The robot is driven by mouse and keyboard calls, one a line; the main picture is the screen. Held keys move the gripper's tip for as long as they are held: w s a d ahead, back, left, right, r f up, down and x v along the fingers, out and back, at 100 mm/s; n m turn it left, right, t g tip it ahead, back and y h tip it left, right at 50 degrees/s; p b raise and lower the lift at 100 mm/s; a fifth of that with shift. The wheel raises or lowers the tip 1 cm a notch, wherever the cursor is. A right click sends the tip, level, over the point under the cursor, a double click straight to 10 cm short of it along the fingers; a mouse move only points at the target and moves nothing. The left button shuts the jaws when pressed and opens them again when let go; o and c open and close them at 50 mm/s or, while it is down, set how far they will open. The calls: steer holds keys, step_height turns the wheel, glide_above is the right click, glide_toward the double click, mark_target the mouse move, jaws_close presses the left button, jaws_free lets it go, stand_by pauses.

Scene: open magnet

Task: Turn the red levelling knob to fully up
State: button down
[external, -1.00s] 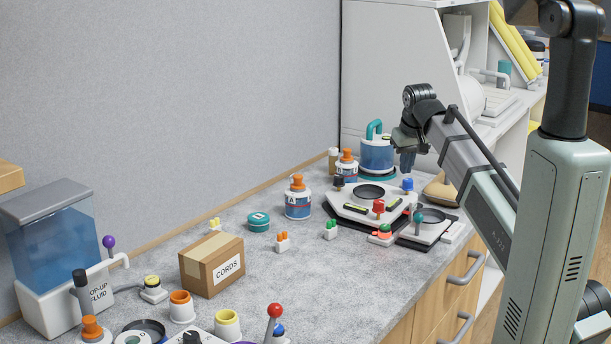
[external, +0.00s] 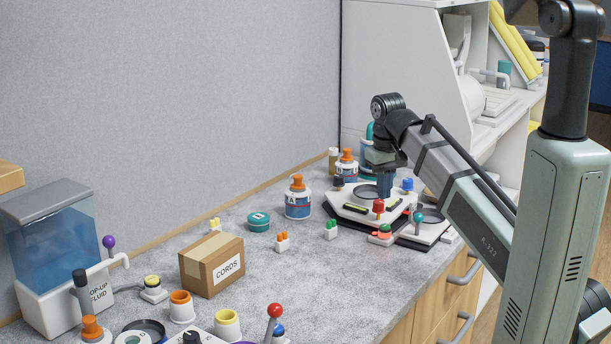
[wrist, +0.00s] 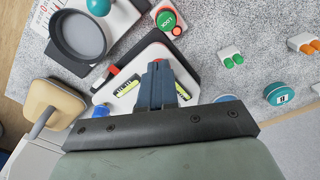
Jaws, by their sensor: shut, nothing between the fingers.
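The red levelling knob (external: 378,207) stands at the near side of the white levelling stage (external: 350,213) in the external view. My gripper (external: 385,194) is shut and empty, its fingers pointing down over the stage, just behind and right of the red knob. I cannot tell whether they touch it. In the wrist view, my shut fingers (wrist: 154,68) hide much of the middle of the stage. The red knob is largely hidden there; some red shows beside the fingers. Two yellow-green levels (wrist: 128,87) lie on the stage.
A blue knob (external: 407,184) and a black knob (external: 338,183) stand on the stage. A green-and-red lock button (wrist: 167,20) and a teal knob (external: 417,216) are close by. Bottles (external: 298,203) stand to the left. The counter's middle is mostly clear.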

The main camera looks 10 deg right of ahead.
steer(key=shift+w+f, duration=0.1)
steer(key=shift+f, duration=1.6)
steer(key=shift+w, duration=0.1)
steer(key=shift+w+d+r, duration=0.1)
steer(key=shift+w+d, duration=0.1)
steer(key=shift+d, duration=0.3)
steer(key=shift+s, duration=0.1)
steer(key=shift+s+d, duration=0.15)
steer(key=shift+s, duration=0.1)
steer(key=r, duration=0.6)
steer(key=shift+s, duration=0.25)
steer(key=shift+f, duration=0.1)
